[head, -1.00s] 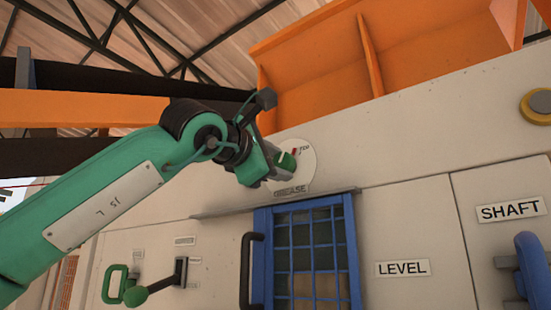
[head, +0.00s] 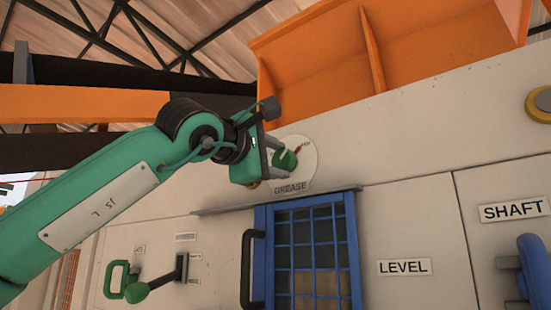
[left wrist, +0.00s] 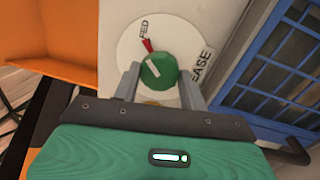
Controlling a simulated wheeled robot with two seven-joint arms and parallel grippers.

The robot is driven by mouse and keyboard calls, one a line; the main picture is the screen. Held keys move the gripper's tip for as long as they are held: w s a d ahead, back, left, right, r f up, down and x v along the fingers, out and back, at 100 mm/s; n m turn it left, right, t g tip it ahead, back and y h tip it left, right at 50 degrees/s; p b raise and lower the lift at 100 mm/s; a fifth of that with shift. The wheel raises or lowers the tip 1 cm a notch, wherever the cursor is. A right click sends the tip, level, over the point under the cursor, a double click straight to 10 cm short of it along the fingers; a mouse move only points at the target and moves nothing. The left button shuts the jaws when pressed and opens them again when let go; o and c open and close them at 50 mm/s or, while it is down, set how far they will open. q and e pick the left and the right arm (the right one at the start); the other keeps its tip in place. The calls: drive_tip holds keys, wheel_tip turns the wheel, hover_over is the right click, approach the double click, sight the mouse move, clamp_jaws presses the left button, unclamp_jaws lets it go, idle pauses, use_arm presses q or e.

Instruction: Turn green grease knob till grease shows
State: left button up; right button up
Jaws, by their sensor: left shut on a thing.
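The green grease knob (head: 285,160) sits on a round white dial (head: 304,175) above the GREASE label (head: 290,188). My left gripper (left wrist: 160,85) has one finger on each side of the knob (left wrist: 158,70) and is shut on it. The knob bears a white line, which in the left wrist view lies tilted and does not line up with the red mark (left wrist: 147,45) beside the word FED. A small yellowish patch (left wrist: 153,103) shows below the knob between the fingers; I cannot tell what it is. My right gripper is not in view.
A blue barred window (head: 310,250) with a black handle (head: 247,268) is below the dial, under a thin ledge. An orange hopper (head: 320,70) is above. A green-handled lever (head: 135,293) is at lower left. LEVEL and SHAFT labels are to the right.

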use_arm(q)
drive_tip(key=o, duration=1)
drive_tip(key=shift+c, duration=0.2)
drive_tip(key=shift+s+a+f+b, duration=0.15)
drive_tip(key=shift+s+a+b, duration=0.1)
drive_tip(key=shift+s+b, duration=0.15)
drive_tip(key=b+v, duration=0.5)
drive_tip(key=v, duration=0.8)
drive_tip(key=shift+w, duration=0.1)
